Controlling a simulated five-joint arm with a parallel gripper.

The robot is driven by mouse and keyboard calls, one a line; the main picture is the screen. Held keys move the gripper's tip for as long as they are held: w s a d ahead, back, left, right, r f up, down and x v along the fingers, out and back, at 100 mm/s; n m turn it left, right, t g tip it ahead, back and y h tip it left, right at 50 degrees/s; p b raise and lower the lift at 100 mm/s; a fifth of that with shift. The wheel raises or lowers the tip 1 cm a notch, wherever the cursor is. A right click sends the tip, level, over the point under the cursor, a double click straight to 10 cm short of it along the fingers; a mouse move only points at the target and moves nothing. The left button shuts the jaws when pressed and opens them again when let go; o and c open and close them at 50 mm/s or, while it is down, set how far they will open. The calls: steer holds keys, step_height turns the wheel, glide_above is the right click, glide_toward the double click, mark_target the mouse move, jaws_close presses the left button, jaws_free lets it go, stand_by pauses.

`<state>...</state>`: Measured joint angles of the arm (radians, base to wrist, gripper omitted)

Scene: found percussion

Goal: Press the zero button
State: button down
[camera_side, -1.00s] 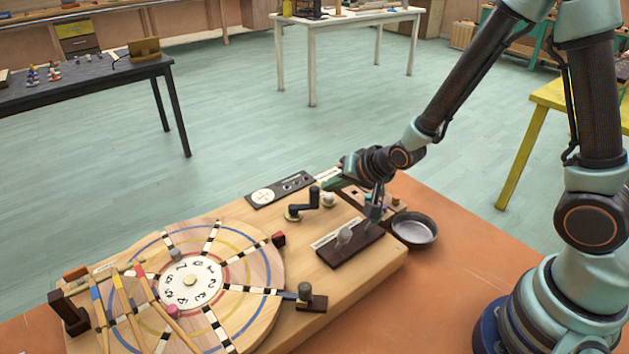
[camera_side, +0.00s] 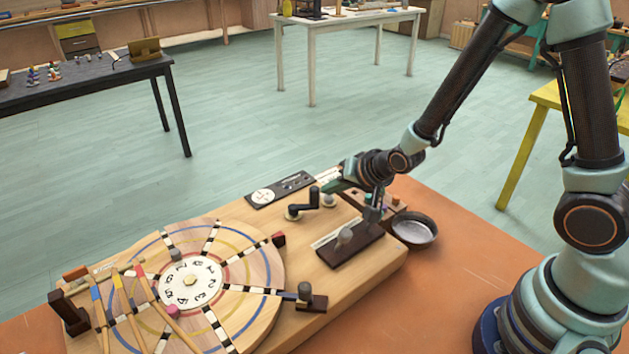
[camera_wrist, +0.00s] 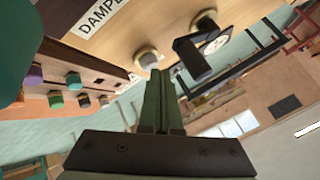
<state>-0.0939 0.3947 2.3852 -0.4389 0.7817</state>
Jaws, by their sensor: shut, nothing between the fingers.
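My gripper (camera_side: 372,213) is shut and empty, low over the right end of the wooden percussion board (camera_side: 300,235). In the wrist view its green fingers (camera_wrist: 153,76) are together, with their tips close to a pale round knob (camera_wrist: 148,58); I cannot tell if they touch. No label marking the zero button is readable. In the side view my gripper partly hides the buttons.
A round metal bowl (camera_side: 414,228) stands close right. The numbered wheel (camera_side: 262,270) with mallets (camera_side: 128,302) fills the left.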

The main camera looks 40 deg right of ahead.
mark_target(331, 203)
steer(key=shift+f, duration=0.2)
stand_by(0.5)
steer(key=shift+r, duration=0.9)
steer(key=shift+r, duration=2.5)
